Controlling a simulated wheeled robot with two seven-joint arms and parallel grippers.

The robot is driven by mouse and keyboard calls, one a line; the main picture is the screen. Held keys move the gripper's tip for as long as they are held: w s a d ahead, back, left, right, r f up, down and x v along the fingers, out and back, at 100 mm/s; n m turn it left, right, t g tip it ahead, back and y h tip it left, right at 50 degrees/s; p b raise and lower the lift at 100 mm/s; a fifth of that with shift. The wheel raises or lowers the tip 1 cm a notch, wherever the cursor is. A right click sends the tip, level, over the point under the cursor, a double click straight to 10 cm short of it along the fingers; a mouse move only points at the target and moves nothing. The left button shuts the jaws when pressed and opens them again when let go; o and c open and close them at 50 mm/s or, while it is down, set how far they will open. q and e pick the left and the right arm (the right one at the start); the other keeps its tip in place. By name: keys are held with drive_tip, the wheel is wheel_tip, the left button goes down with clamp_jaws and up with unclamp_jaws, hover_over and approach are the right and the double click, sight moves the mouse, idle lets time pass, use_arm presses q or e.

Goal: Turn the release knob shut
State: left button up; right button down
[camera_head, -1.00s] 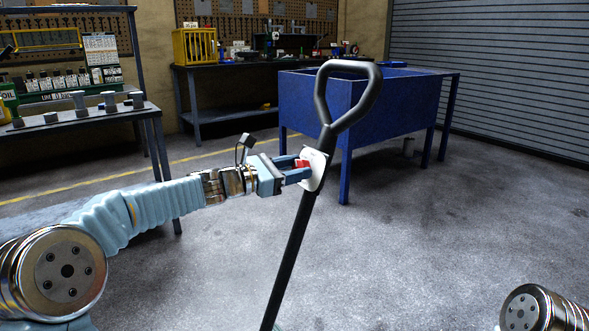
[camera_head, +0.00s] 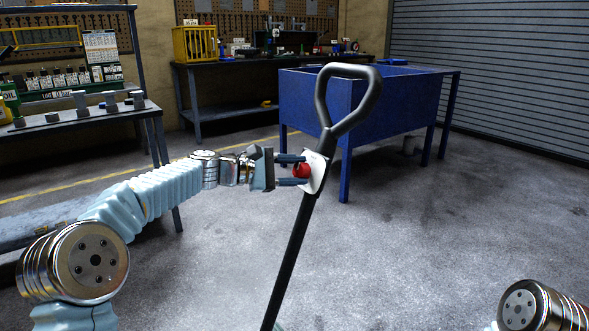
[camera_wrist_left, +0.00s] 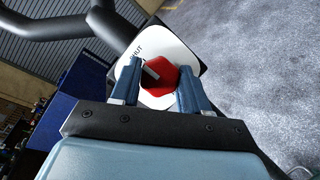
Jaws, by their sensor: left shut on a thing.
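The red release knob (camera_head: 301,171) sits on a white plate (camera_head: 318,172) fixed to the black jack handle (camera_head: 290,255). The handle leans slightly and ends in a loop grip at the top. My left gripper (camera_head: 292,171) reaches the knob from the left, its two blue-grey fingers on either side of it, shut on it. In the left wrist view the knob (camera_wrist_left: 160,77) lies between the fingertips, with a pale mark on its face. Lettering ending in "HUT" shows on the plate (camera_wrist_left: 152,46) at the upper left; the rest is hidden. My right gripper is out of view.
A blue open-topped bin on legs (camera_head: 310,98) stands just behind the handle. A bench with bottles and metal parts (camera_head: 85,115) is at the left, a workbench (camera_head: 220,104) at the back. The floor to the right is clear.

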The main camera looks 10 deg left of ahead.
use_arm(q)
drive_tip(key=shift+m, duration=0.3)
drive_tip(key=o, duration=1.1)
drive_tip(key=shift+c, duration=0.2)
drive_tip(key=v, duration=1.3)
drive_tip(key=shift+a+b, duration=0.4)
drive_tip(key=shift+b, duration=0.05)
drive_tip(key=shift+s+r, duration=0.1)
drive_tip(key=shift+r, duration=0.05)
